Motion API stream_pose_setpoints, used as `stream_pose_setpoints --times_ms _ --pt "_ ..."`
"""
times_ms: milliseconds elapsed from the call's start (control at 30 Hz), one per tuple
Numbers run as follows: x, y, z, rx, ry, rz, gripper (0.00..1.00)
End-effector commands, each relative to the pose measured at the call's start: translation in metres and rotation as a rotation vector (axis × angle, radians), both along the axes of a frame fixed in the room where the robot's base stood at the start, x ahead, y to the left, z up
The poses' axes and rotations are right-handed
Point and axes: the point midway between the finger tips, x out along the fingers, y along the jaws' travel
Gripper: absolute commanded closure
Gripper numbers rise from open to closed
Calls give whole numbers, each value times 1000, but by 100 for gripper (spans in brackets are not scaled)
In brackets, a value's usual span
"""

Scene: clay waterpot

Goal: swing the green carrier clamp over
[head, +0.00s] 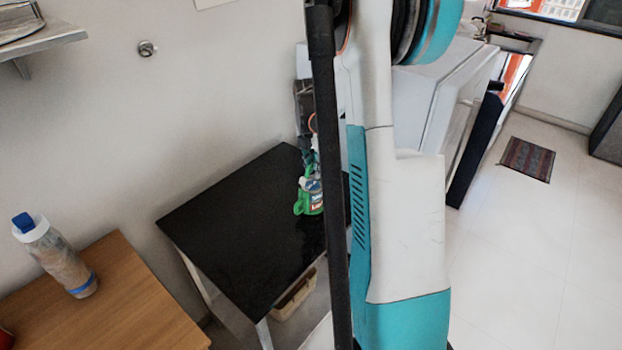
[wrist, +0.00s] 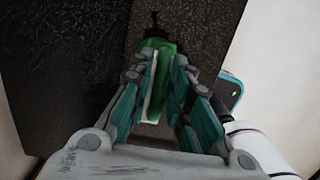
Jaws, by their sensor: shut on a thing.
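A green thing (head: 308,196) with a white and red label stands on the black table, just left of my dark column in the head view. I take it for the green carrier clamp, though its shape is too small to make out. In the wrist view the green carrier clamp (wrist: 163,50) lies between the fingers of my gripper (wrist: 160,78), which is shut on it. A pale strip runs along its left side. Its lower part is hidden by the fingers. My gripper is hard to make out in the head view, where my arm and column block the area.
The black table (head: 235,220) has clear room left of the green thing. A wooden table (head: 120,300) with a blue-capped bottle (head: 58,258) stands at the front left. A white appliance (head: 440,95) is behind my arm. A mat (head: 527,160) lies on open floor at the right.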

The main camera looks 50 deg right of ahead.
Motion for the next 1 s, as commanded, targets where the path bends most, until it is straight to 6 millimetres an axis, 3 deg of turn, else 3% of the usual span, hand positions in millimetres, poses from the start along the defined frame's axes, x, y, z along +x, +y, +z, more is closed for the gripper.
stream_pose_setpoints --times_ms 267,1000 --pt "1 -10 4 148 12 -2 91" --pt "2 -18 6 319 26 0 91"
